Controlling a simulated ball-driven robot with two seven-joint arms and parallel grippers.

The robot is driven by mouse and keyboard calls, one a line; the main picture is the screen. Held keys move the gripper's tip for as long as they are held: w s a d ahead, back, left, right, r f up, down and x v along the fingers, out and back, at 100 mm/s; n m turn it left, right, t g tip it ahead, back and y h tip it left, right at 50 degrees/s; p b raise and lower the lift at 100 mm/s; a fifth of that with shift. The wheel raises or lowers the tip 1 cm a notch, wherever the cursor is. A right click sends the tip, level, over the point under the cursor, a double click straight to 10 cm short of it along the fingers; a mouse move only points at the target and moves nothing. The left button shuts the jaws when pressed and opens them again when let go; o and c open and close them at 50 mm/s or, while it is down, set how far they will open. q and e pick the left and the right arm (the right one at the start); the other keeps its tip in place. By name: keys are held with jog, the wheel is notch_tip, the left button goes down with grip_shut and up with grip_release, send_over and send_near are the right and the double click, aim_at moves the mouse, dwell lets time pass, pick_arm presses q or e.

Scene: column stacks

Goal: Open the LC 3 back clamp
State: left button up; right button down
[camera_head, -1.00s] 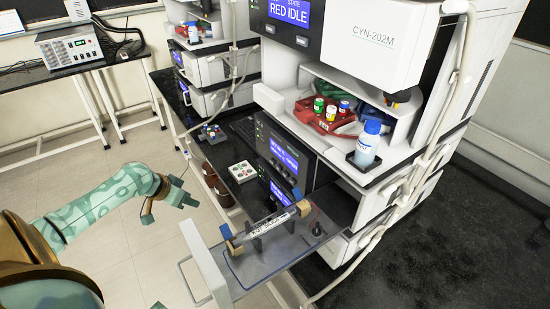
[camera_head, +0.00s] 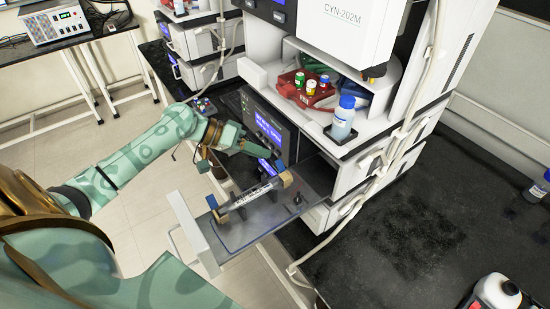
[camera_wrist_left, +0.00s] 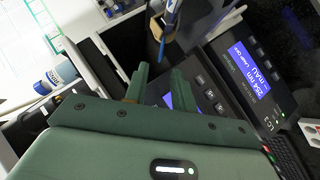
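The pulled-out column tray (camera_head: 238,238) holds a white labelled column (camera_head: 250,197). A brown clamp block with a blue part sits at each end: the near clamp (camera_head: 220,214) and the back clamp (camera_head: 285,179). My left gripper (camera_head: 262,151) is just left of and above the back clamp, apart from it as far as I can tell. In the left wrist view its two green fingers (camera_wrist_left: 158,70) stand apart with nothing between them. My right gripper is out of view.
The instrument's dark panel with a lit display (camera_head: 268,130) stands close behind my left gripper. A blue-capped bottle (camera_head: 343,118) and a red vial holder (camera_head: 302,91) stand on the shelf above. The black bench (camera_head: 400,240) at right is mostly clear.

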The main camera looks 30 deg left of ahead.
aim_at(282, 173)
pick_arm(q)
jog(key=x, duration=0.5)
grip_shut()
